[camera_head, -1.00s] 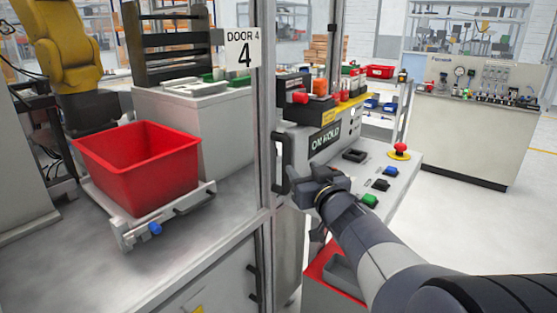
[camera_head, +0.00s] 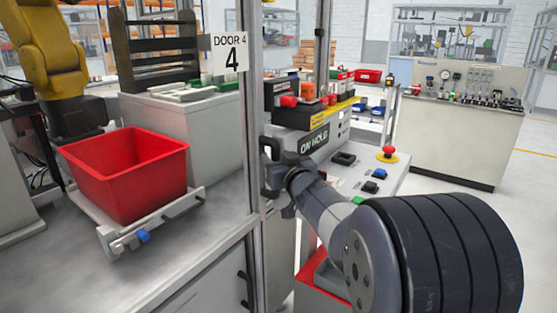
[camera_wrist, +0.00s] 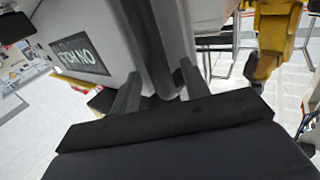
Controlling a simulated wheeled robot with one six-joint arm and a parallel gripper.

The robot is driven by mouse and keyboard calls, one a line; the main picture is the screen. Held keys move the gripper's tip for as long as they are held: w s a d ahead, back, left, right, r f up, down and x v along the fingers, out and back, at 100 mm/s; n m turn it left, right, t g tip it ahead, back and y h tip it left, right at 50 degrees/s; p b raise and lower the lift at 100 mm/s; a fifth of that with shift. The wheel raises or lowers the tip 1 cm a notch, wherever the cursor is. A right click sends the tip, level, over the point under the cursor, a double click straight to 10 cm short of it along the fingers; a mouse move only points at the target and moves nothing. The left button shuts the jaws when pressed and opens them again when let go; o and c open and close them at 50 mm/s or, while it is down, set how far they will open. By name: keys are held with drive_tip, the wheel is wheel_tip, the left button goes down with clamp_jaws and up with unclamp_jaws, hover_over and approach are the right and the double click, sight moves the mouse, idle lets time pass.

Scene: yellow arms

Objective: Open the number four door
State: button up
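The door 4 panel is a clear pane in a grey metal frame (camera_head: 252,120), with a white "DOOR 4" sign (camera_head: 230,53) at its upper edge. A black upright handle (camera_head: 267,165) sits on the frame. My gripper (camera_head: 282,178) is at the handle and hides part of it. In the wrist view my gripper (camera_wrist: 160,85) has its two fingers on either side of a dark upright bar, which appears to be the handle (camera_wrist: 150,45). I cannot tell whether the fingers press on it. I see no clear gap along the door frame.
Behind the frame stands a control console (camera_head: 335,170) with an "ON HOLD" display, buttons and a red emergency knob (camera_head: 388,151). A red bin (camera_head: 125,175) and a yellow robot arm (camera_head: 50,60) are to the left. Open floor lies to the right.

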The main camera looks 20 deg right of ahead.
clamp_jaws()
idle(0.4)
